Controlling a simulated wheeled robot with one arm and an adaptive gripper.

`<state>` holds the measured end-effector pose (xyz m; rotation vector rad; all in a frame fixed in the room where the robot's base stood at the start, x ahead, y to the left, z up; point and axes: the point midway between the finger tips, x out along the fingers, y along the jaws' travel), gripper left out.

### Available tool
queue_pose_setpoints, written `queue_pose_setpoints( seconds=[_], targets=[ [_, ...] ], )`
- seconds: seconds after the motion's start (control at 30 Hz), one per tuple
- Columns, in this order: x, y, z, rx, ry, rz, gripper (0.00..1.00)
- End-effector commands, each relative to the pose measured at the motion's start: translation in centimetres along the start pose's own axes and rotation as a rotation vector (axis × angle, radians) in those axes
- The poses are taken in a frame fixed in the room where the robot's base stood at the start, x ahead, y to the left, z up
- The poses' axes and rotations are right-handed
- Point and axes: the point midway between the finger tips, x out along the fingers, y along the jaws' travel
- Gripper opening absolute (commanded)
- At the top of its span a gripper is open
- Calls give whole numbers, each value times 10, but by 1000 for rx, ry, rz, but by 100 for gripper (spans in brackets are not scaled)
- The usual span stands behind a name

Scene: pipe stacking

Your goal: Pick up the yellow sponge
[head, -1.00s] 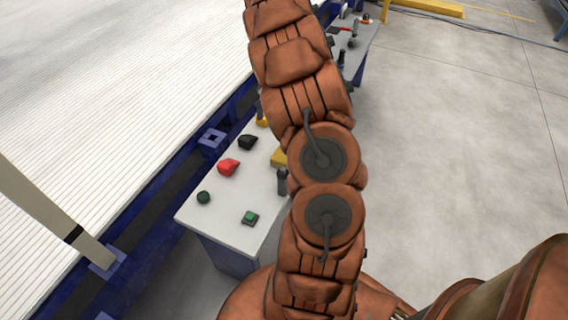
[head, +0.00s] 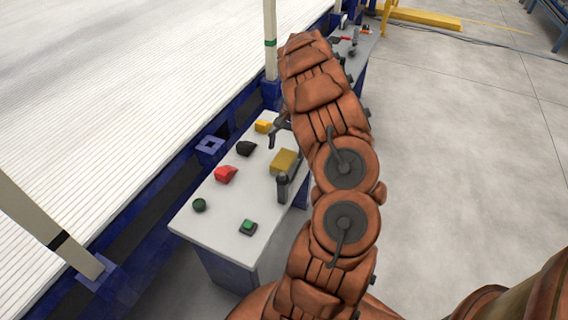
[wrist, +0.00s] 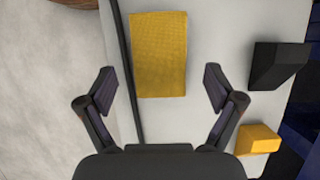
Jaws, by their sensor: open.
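The yellow sponge (wrist: 159,50) is a flat, textured rectangular block lying on a light grey table top. In the wrist view it lies ahead of and between my open fingers, apart from both. In the head view the sponge (head: 284,161) lies near the table's right edge, left of my arm. My gripper (wrist: 158,90) is open and empty in the wrist view. In the head view a finger of my gripper (head: 279,131) shows beyond the sponge; the rest is hidden by my arm.
A dark rail (wrist: 125,70) runs beside the sponge.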

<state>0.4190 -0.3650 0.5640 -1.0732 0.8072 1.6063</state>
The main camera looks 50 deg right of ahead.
Motion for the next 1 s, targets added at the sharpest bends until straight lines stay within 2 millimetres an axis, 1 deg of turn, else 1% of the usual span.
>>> queue_pose_setpoints(
  seconds=[0.03, 0.2, 0.3, 0.4, 0.63, 0.67, 1.0],
  targets=[
    [7, 1, -1, 0, 0, 4, 92],
    [25, 1, 0, -1, -1, 3, 92],
    [32, 1, 0, -1, -1, 2, 92],
    [36, 1, 1, -1, 0, 3, 92],
    [36, 0, 1, -2, 0, 2, 92],
    [36, 0, 1, -2, 0, 2, 90],
    [36, 0, 1, -2, 0, 2, 54]
  ],
)
